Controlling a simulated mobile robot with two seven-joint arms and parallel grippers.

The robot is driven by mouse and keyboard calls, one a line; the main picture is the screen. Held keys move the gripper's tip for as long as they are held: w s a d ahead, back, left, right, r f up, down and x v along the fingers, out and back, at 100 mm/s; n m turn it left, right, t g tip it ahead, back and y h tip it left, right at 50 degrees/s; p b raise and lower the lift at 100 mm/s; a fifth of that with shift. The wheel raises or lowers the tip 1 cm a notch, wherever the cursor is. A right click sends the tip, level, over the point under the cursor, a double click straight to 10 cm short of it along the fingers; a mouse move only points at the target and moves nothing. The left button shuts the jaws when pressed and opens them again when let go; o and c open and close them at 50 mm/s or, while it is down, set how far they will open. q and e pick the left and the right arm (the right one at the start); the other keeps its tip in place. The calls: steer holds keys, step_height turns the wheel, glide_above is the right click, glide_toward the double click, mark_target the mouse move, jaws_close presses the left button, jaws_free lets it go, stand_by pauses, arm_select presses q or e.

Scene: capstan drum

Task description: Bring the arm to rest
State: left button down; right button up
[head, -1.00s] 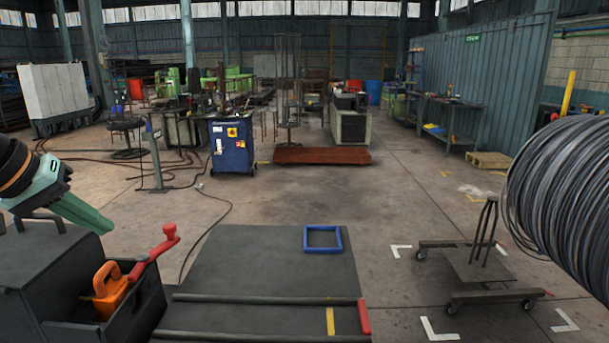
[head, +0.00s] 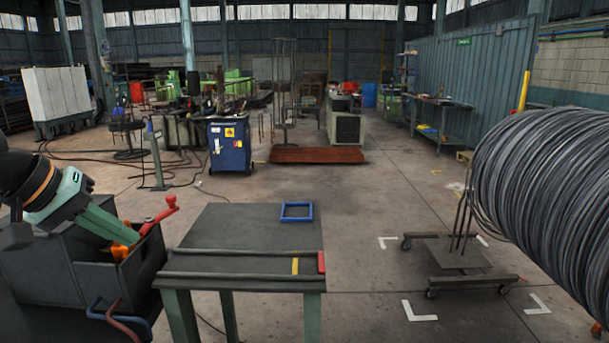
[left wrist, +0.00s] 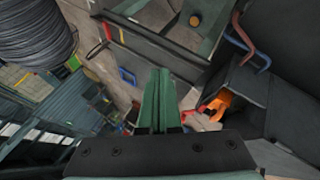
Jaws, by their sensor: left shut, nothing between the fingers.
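My left gripper (head: 124,236) is at the left of the head view, over the black toolbox (head: 60,262). Its green fingers are together with nothing between them. They point down and to the right and partly cover an orange tool (head: 120,250) in the box. In the left wrist view the closed fingers (left wrist: 158,78) are at the middle, with the orange tool (left wrist: 219,103) to their right. My right gripper is not in view.
A dark table (head: 250,234) with a blue square frame (head: 297,204) and a red-ended rail (head: 321,262) is right of the toolbox. A large wire coil (head: 550,170) is above a wheeled dolly (head: 460,254). Floor behind the table is clear.

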arm_select(q)
steer(key=s+d+f+n+g+h+p, duration=0.1)
steer(key=d+f+n+h, duration=0.3)
steer(key=d+n+h, duration=0.55)
steer(key=s+d+f+n+h, duration=0.1)
steer(key=d+f+n+h, duration=0.5)
steer(key=d, duration=0.6)
steer(key=a+f+n+t+y, duration=0.5)
steer(key=f+n, duration=0.4)
steer(key=n, duration=0.9)
steer(key=a+f+n+t+y, duration=0.3)
steer(key=f+n+t+y, duration=0.5)
steer(key=n, duration=0.9)
steer(key=s+a+f+n+g+y, duration=0.1)
steer(key=s+f+n+g+y, duration=0.1)
steer(key=s+f+n+g, duration=0.2)
steer(key=s+a+f+n+g+y+p, duration=0.1)
steer(key=s+f+n+g, duration=0.3)
steer(key=s+f+n, duration=0.7)
steer(key=s+f+y, duration=0.1)
steer(key=s+f, duration=0.3)
steer(key=f, duration=0.2)
steer(key=shift+a+g+y, duration=0.35)
steer(key=shift+a+g, duration=0.05)
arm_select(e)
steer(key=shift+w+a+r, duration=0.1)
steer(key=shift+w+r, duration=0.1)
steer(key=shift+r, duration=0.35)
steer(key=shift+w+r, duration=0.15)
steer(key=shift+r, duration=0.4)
